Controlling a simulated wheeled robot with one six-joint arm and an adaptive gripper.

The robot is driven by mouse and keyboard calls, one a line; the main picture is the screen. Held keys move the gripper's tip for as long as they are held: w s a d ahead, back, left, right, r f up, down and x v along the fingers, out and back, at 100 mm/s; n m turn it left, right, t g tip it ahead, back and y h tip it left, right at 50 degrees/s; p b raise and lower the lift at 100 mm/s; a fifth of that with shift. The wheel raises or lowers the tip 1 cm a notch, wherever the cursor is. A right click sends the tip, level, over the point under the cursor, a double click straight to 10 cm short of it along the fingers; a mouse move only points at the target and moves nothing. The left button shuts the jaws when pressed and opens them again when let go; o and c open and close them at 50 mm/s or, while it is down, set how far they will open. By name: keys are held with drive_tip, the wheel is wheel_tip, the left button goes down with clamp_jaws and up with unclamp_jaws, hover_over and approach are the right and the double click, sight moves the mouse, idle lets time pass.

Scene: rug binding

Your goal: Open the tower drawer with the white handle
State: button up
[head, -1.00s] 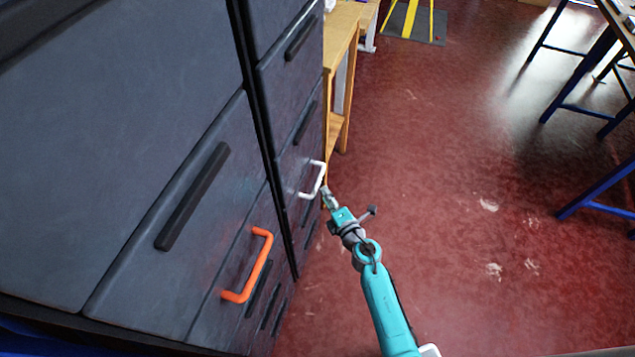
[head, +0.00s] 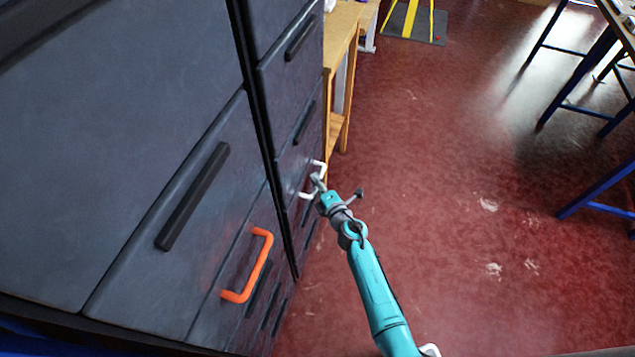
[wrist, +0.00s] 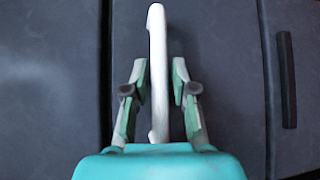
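The white handle (head: 319,166) is on a dark grey drawer of the farther tower (head: 287,130). In the wrist view the white handle (wrist: 158,60) runs lengthwise between the two fingers of my gripper (wrist: 157,85). A gap shows on each side of the handle, so the fingers are open around it and not closed on it. In the head view my gripper (head: 317,183) is at the handle and covers its middle part. The drawer looks flush with the tower front.
An orange handle (head: 250,265) is on the nearer cabinet at left. Black handles (head: 193,196) are on other drawers. A wooden bench (head: 341,60) stands beyond the tower. The red floor (head: 450,200) to the right is clear, with blue-legged tables (head: 600,190) farther right.

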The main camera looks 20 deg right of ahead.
clamp_jaws()
drive_tip(key=s+d, duration=0.7)
drive_tip(key=d, duration=0.2)
drive_tip(key=s+d, duration=0.7)
drive_tip(key=d, duration=0.3)
drive_tip(key=shift+d, duration=0.25)
drive_tip(key=o, duration=0.5)
unclamp_jaws()
drive_tip(key=s, duration=0.4)
drive_tip(key=s+d+r, duration=0.1)
drive_tip(key=s, duration=0.6)
drive_tip(key=shift+s+d+r, duration=0.35)
drive_tip(key=shift+s, duration=0.05)
